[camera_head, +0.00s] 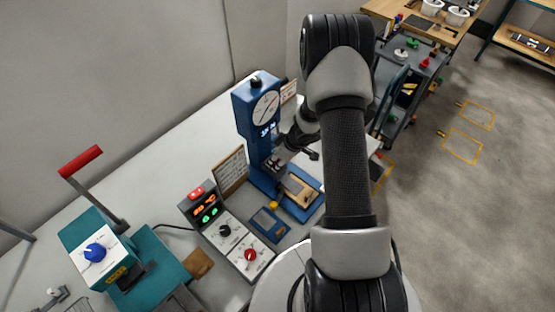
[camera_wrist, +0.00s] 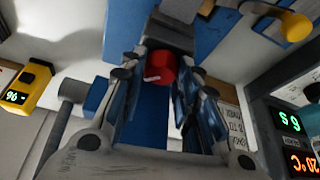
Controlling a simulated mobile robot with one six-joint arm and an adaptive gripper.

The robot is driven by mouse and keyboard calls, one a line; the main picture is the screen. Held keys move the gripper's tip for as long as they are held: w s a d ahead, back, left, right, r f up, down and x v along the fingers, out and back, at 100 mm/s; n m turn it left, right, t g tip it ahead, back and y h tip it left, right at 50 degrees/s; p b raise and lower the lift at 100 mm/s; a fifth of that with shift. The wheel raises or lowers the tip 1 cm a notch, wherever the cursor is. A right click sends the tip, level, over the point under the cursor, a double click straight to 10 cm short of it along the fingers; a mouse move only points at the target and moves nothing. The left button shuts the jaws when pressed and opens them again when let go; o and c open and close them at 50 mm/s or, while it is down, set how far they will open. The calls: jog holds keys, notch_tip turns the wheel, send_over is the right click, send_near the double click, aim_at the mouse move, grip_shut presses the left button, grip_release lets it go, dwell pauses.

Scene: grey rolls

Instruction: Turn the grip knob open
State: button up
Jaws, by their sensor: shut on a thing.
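The red grip knob (camera_wrist: 160,67) shows in the wrist view on a dark grey block, in front of the blue column. My gripper (camera_wrist: 162,80) is shut on the knob, with one finger on each side of it. In the head view my gripper (camera_head: 274,165) is at the front of the blue test stand (camera_head: 255,140), which has a round dial (camera_head: 265,106) at its top. The knob is hidden there behind my gripper and arm.
A control box (camera_head: 223,229) with lit displays stands left of the stand. A small blue unit with a yellow knob (camera_head: 274,206) sits close to the stand's base. A teal machine (camera_head: 162,260) is at the lower left. A cart (camera_head: 410,75) stands behind my arm.

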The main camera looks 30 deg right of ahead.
jog(key=shift+r+n+p, duration=0.15)
jog(key=shift+n+p, duration=0.15)
jog(key=shift+p, duration=0.7)
jog(key=shift+c, duration=0.5)
jog(key=p, duration=0.3)
jog(key=shift+r+n, duration=0.15)
jog(key=shift+n, duration=0.25)
jog(key=n+p, duration=0.1)
jog(key=p, duration=0.2)
jog(key=shift+g+y, duration=0.3)
jog(key=shift+y, duration=0.1)
jog(key=shift+d+n+p, duration=0.1)
jog(key=shift+n+p, duration=0.9)
jog(key=shift+p, duration=0.2)
jog(key=n, duration=0.1)
jog(key=n+g+y, duration=0.1)
jog(key=shift+w+f+n, duration=0.15)
jog(key=shift+f+n, duration=0.15)
jog(key=shift+f, duration=0.05)
jog(key=shift+n+g+b, duration=0.7)
jog(key=shift+n+b, duration=0.05)
jog(key=shift+n, duration=0.85)
jog(key=shift+y, duration=0.3)
